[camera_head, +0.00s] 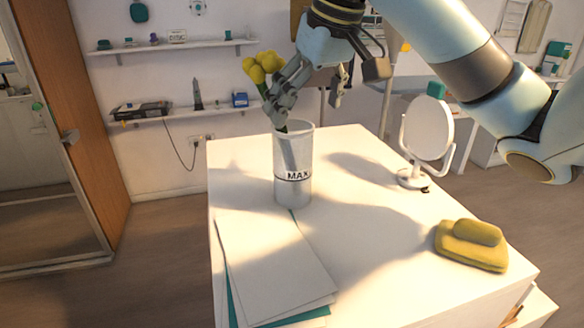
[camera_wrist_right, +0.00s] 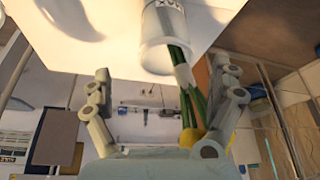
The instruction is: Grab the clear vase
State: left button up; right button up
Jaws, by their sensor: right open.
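The clear vase (camera_head: 293,180) stands upright on the white chest top, with a black "MAX" mark on its side. Yellow flowers (camera_head: 263,66) on green stems stick out of it. My right gripper (camera_head: 305,112) is above the vase rim, open, its fingers pointing down, one finger overlapping the flowers and stems in the head view. In the right wrist view the vase (camera_wrist_right: 164,38) appears upside down at the top, between and beyond the open fingers (camera_wrist_right: 166,76). The stems (camera_wrist_right: 187,95) pass close to the right-hand finger; contact cannot be told. My left gripper is not in view.
White and teal sheets (camera_head: 275,275) lie in front of the vase. A round white mirror (camera_head: 427,128) stands at the right, and a yellow object (camera_head: 472,245) lies at the front right. The chest top (camera_head: 370,235) between them is clear. Wall shelves (camera_head: 170,47) are behind.

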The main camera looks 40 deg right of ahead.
aim_at(293, 149)
jog(key=x, duration=0.3)
jog(key=shift+a+f, duration=0.25)
jog(key=shift+f, duration=0.2)
jog(key=shift+w+d+f, duration=0.1)
jog(key=shift+w+f, duration=0.05)
jog(key=shift+f, duration=0.15)
jog(key=x, duration=0.4)
jog(key=shift+a+f, duration=0.25)
jog(key=shift+w+d+f, duration=0.1)
jog(key=shift+f, duration=0.25)
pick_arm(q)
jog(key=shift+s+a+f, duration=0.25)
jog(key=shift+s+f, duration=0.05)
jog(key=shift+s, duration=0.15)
pick_arm(e)
jog(key=shift+c, duration=0.3)
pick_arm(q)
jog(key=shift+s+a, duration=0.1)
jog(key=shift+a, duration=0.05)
pick_arm(e)
jog(key=c, duration=1.7)
